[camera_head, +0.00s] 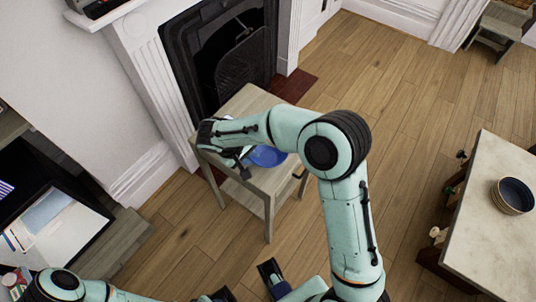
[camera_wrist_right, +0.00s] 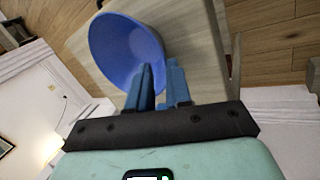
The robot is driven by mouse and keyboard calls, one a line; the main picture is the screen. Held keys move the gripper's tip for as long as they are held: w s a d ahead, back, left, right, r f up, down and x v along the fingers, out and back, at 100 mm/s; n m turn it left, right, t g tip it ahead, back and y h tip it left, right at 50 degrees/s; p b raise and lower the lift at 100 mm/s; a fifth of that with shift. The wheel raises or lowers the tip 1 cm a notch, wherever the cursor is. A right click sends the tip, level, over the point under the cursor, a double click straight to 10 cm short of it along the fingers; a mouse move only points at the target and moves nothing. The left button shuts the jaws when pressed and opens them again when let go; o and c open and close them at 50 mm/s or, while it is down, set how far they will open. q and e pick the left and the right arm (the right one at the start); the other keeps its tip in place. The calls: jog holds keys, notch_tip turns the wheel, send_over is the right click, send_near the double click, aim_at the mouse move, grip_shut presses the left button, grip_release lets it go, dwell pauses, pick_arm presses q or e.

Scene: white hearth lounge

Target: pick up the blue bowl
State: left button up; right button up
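The blue bowl (camera_head: 267,156) sits on a small wooden side table (camera_head: 258,103) in front of the fireplace, partly hidden by my right arm. In the right wrist view the bowl (camera_wrist_right: 115,45) shows its hollow inside. My right gripper (camera_head: 238,168) is at the bowl's left side, low over the table. In the wrist view its two blue fingers (camera_wrist_right: 160,75) are at the bowl's near edge, with a narrow gap between them. One finger overlaps the bowl; a firm grip on the wall does not show. My left gripper (camera_head: 250,284) is partly cut off at the bottom edge.
The fireplace (camera_head: 220,45) stands close behind the side table. A pale-topped table (camera_head: 493,230) at the right carries another bowl (camera_head: 513,195). A low dark cabinet (camera_head: 45,190) stands at the left. Wooden floor (camera_head: 400,100) is clear between the tables.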

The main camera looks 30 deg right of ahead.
aim_at(256, 161)
jog(key=x, duration=0.6)
jog(key=shift+s+a, duration=0.15)
jog(key=shift+s, duration=0.05)
grip_shut()
